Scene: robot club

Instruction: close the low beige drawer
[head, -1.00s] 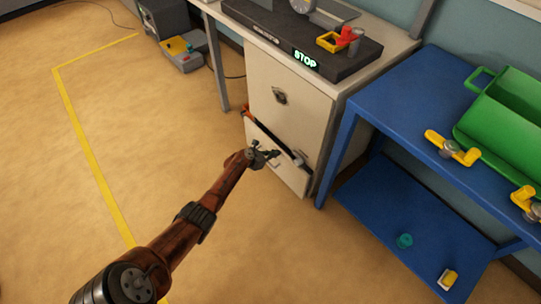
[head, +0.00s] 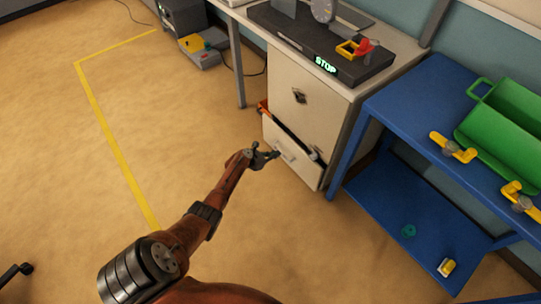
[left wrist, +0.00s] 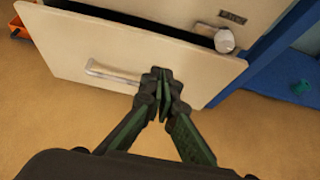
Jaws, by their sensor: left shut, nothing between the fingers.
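The low beige drawer (head: 301,164) is the bottom drawer of a beige cabinet (head: 285,87). It stands partly open, with a dark gap along its top edge. Its pale bar handle (left wrist: 112,73) shows in the left wrist view. My left gripper (head: 268,155) is shut and empty in front of the drawer front, near the handle's right end in the left wrist view (left wrist: 162,76). I cannot tell whether it touches. My right gripper is out of view.
A blue two-level table (head: 400,105) stands close on the cabinet's right, with a green bin (head: 505,115) and yellow clamps (head: 453,147) on top. A dark unit reading STOP (head: 325,62) sits above the cabinet. The floor to the left is open, with yellow tape (head: 115,145).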

